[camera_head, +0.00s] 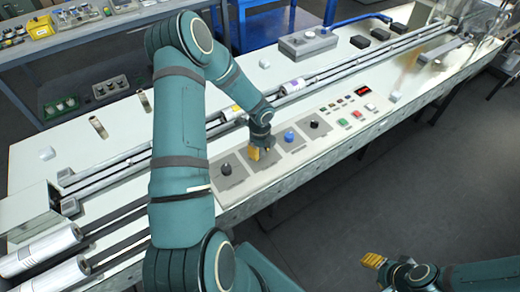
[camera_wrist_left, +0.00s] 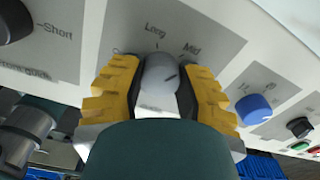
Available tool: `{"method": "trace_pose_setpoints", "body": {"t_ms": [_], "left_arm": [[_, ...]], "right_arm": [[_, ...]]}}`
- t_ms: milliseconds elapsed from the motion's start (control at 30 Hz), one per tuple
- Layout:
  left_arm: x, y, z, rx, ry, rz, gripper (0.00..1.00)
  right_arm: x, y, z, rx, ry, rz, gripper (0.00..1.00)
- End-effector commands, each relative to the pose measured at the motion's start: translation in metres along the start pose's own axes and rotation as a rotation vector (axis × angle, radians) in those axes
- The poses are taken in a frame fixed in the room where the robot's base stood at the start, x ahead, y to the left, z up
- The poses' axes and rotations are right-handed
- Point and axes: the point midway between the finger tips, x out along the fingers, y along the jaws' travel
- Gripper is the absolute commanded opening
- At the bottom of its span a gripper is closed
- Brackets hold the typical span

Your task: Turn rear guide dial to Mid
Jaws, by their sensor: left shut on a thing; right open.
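The dial in my left gripper has a light grey knob (camera_wrist_left: 160,78), seen in the left wrist view. Its plate (camera_wrist_left: 118,25) carries the words Long and Mid above the knob; a further mark at the left is partly hidden. A short dark line on the knob lies on its right part, toward the Mid side; its exact setting is hard to tell. My left gripper (camera_head: 262,152) is shut on this knob, with a yellow finger on each side. In the head view the gripper hides the knob. My right gripper (camera_head: 374,260) is open and empty, away from the panel, at lower right.
A black knob (camera_head: 226,169) with a Short mark stands left of the held dial. A blue knob (camera_head: 289,136) and another black knob (camera_head: 314,125) stand to its right. Coloured buttons (camera_head: 357,114) and a red display (camera_head: 362,91) lie further right. Rails run behind the panel.

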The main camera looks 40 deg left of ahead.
Motion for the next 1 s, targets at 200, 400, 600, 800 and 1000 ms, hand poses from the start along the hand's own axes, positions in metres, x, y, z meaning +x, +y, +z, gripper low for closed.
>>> {"method": "trace_pose_setpoints", "body": {"t_ms": [200, 400, 600, 800, 1000], "left_arm": [[0.002, 0.002, -0.001, 0.006, 0.002, 0.004, 0.00], [0.002, 0.002, -0.001, 0.005, 0.003, 0.005, 0.40], [0.001, 0.001, -0.001, 0.004, 0.002, 0.003, 0.70], [0.000, 0.001, 0.000, 0.004, 0.001, 0.001, 0.70], [-0.019, 0.000, 0.000, 0.003, -0.001, -0.002, 0.70]], "right_arm": [[0.000, 0.000, 0.000, 0.000, 0.000, 0.000, 0.47], [0.000, 0.000, 0.000, 0.000, 0.000, 0.000, 0.47], [0.000, 0.000, 0.000, 0.000, 0.000, 0.000, 0.47], [0.000, 0.000, 0.000, 0.000, 0.000, 0.000, 0.47], [0.000, 0.000, 0.000, 0.000, 0.000, 0.000, 0.47]]}}
